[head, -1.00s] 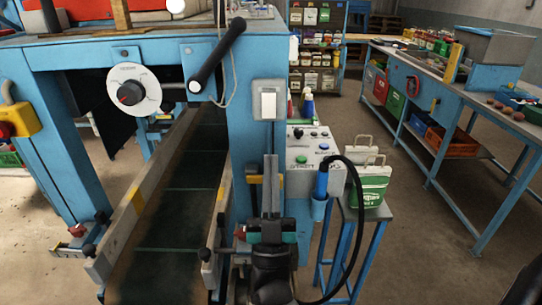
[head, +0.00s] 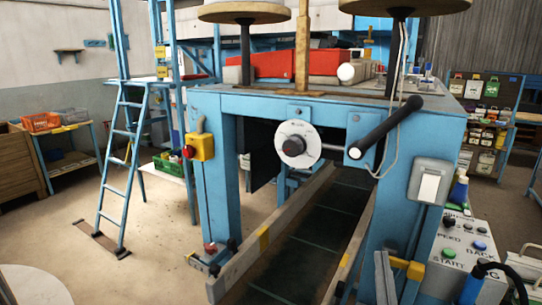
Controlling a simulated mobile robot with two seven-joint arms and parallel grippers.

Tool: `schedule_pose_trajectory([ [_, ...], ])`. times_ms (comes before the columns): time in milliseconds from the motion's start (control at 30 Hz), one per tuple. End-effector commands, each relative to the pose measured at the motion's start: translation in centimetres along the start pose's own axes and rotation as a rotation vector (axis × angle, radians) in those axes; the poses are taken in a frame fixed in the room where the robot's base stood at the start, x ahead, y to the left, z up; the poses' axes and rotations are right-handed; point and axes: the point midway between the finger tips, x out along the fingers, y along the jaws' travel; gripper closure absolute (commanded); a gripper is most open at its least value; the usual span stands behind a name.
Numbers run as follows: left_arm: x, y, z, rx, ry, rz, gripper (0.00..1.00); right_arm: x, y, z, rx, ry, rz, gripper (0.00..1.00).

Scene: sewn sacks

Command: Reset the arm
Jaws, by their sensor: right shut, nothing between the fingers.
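My right gripper (head: 384,277) shows at the bottom edge, right of centre, with its fingers pointing up. It is shut and empty. It is in front of the blue sewing-machine frame (head: 392,225), close to the right side of the conveyor; I cannot tell whether it touches anything. The rest of that arm is below the picture. My left gripper is not in view.
The conveyor belt (head: 317,232) runs between rails under the blue frame. A black-gripped lever (head: 390,125) and dial (head: 296,144) stick out above. A control box (head: 462,252) stands at right. A ladder (head: 120,165) stands left; floor between is open.

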Motion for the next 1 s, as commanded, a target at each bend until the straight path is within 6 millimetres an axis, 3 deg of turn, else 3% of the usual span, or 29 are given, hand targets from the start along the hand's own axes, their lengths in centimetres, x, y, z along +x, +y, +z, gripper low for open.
schedule_pose_trajectory([
  [267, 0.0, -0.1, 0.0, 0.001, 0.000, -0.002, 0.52, -3.9, -4.2, 5.3, 0.039, -0.407, -0.252, 1.00],
  [500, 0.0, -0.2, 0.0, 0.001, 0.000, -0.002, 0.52, -10.4, -5.8, 8.9, 0.043, -0.789, -0.397, 1.00],
  [733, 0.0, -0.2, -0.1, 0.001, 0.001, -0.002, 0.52, -18.5, -5.3, 10.4, 0.017, -1.167, -0.470, 1.00],
  [1000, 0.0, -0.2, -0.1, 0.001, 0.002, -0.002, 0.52, -26.0, -3.1, 9.8, -0.028, -1.502, -0.479, 1.00],
])
